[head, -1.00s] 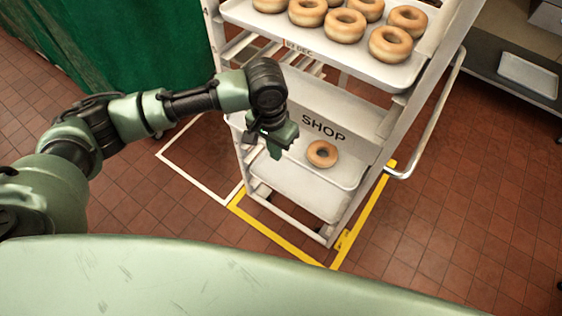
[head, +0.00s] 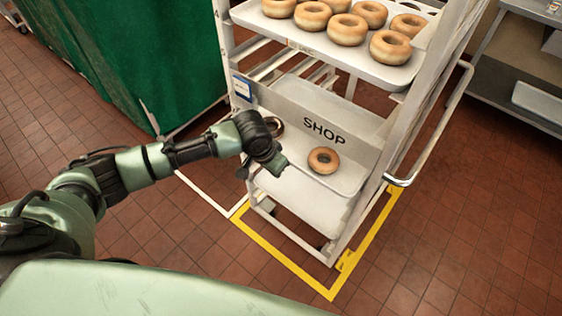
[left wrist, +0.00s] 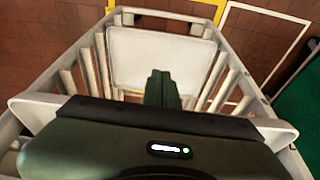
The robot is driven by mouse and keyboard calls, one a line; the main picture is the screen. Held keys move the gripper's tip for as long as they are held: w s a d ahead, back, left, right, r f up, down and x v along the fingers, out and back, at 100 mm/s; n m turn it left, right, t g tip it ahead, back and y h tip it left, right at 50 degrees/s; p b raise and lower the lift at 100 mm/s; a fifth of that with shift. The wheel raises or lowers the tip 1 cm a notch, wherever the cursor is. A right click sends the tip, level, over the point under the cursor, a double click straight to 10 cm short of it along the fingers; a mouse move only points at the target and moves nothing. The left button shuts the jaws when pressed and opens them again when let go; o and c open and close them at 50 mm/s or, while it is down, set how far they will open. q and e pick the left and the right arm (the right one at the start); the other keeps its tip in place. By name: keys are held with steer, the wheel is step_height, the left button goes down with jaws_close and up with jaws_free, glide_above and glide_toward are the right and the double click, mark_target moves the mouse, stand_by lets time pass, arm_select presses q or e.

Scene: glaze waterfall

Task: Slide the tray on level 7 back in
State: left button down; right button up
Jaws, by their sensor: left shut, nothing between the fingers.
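A white rack (head: 395,150) holds trays at several heights. The upper tray (head: 365,71) carries several ring doughnuts and extends toward me. I cannot read which is level 7. My left gripper (head: 277,165) is shut and empty at the left front of the SHOP tray; contact is unclear. In the left wrist view its shut fingers (left wrist: 162,88) point toward a bare white tray (left wrist: 135,58). My right gripper is not in view.
A green curtain (head: 120,60) hangs at the left. A curved rail (head: 435,130) runs down the rack's right side. Yellow tape (head: 275,255) marks the floor around the rack. A steel table (head: 520,85) stands at the right. The tiled floor in front is clear.

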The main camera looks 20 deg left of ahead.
mark_target(289, 157)
arm_select(q)
steer(key=w, duration=0.1)
steer(key=w+d, duration=0.1)
steer(key=shift+w+r, duration=0.1)
steer(key=shift+w, duration=0.3)
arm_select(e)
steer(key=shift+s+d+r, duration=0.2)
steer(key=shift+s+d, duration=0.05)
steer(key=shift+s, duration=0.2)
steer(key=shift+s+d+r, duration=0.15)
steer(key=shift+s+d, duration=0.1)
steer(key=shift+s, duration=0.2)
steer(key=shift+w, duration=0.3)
arm_select(q)
steer(key=shift+w+d, duration=0.3)
steer(key=shift+w, duration=0.5)
steer(key=shift+w+d, duration=0.3)
steer(key=shift+w, duration=0.45)
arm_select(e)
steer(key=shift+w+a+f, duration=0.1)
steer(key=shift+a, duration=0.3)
arm_select(q)
steer(key=shift+s+a, duration=0.1)
